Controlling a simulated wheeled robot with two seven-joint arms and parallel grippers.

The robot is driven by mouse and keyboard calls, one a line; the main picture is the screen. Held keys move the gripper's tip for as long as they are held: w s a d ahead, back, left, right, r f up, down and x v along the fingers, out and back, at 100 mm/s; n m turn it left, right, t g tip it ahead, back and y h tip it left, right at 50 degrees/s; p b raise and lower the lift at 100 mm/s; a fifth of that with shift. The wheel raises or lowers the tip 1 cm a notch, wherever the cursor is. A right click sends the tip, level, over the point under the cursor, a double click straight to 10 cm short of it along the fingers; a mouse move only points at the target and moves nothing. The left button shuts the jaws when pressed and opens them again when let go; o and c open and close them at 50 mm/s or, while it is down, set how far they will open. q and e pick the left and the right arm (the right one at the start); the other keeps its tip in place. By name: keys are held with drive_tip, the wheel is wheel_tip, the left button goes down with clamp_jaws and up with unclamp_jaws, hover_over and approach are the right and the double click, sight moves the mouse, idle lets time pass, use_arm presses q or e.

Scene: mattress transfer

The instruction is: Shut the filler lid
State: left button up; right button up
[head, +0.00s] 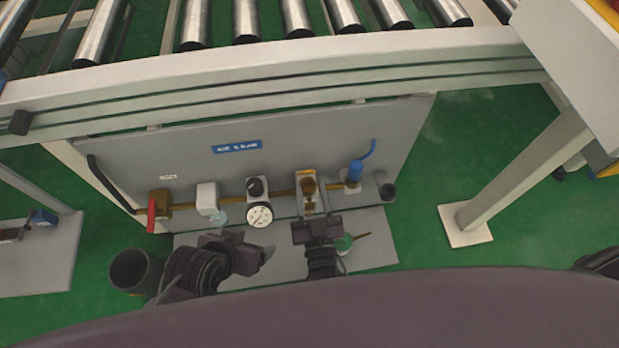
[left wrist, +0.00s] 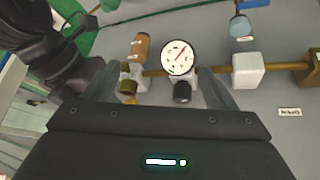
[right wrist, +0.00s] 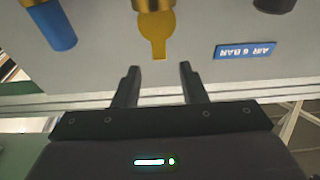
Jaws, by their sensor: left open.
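The filler lid (head: 309,185) is a brass piece on the lubricator block of the panel's brass pipe. In the right wrist view the lid (right wrist: 155,32) shows as a brass cap with a flat tab standing up along the panel. I cannot tell its exact angle. My right gripper (right wrist: 158,78) is open and empty, its fingertips just short of the tab. My left gripper (left wrist: 160,85) is open and empty, facing the gauge (left wrist: 180,57), with the lubricator's amber bowl (left wrist: 140,47) near its left finger. In the head view my right gripper (head: 316,214) partly hides the lubricator.
The pipe also carries a red-handled valve (head: 153,213), a white filter block (head: 207,198), a black regulator knob (head: 257,187) and a blue fitting (head: 355,171). A roller conveyor (head: 270,75) spans above. A dark bin (head: 135,271) stands at the lower left.

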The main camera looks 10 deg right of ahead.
drive_tip(key=v, duration=0.4)
